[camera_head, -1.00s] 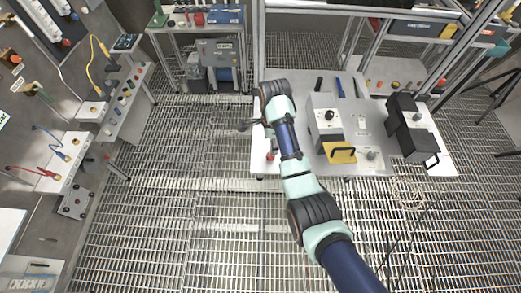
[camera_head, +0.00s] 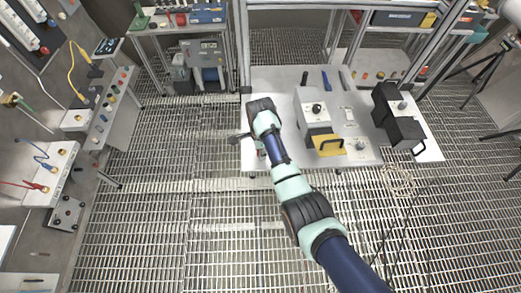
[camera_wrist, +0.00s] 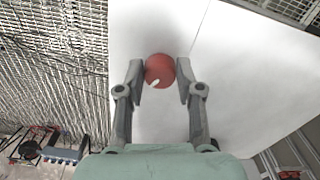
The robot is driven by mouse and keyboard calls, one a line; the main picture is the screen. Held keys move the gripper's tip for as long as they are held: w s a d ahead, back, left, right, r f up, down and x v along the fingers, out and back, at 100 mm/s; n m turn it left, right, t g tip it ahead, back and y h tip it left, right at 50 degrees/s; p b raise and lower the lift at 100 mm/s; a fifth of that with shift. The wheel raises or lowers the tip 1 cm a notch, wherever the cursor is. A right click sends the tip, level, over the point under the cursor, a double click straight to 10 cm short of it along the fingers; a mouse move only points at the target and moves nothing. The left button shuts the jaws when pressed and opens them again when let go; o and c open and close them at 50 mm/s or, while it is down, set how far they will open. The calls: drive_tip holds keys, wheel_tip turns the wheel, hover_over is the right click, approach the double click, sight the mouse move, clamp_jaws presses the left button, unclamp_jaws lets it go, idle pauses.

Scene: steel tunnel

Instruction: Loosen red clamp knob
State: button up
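The red clamp knob (camera_wrist: 160,70) is round, with a small white mark on its lower edge. In the wrist view it sits between the two fingers of my gripper (camera_wrist: 160,80) above a white surface. In the head view my wrist and forearm reach the left end of the white bench (camera_head: 270,82) and largely hide the gripper and knob.
A wall panel (camera_head: 50,170) with cables stands far left. Grating floor between is clear.

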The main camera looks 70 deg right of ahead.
drive_tip(key=c, duration=0.4)
drive_tip(key=shift+o, duration=0.2)
drive_tip(key=shift+r+n+p, duration=0.15)
drive_tip(key=shift+n+p, duration=0.45)
drive_tip(key=shift+n, duration=0.4)
drive_tip(key=n+p, duration=0.1)
drive_tip(key=n, duration=0.2)
drive_tip(key=n+p, duration=0.2)
drive_tip(key=n, duration=0.4)
drive_tip(key=shift+s+n, duration=0.1)
drive_tip(key=shift+n, duration=0.3)
drive_tip(key=n, duration=0.6)
drive_tip(key=shift+p, duration=0.35)
drive_tip(key=n, duration=0.6)
drive_tip(key=shift+s, duration=0.1)
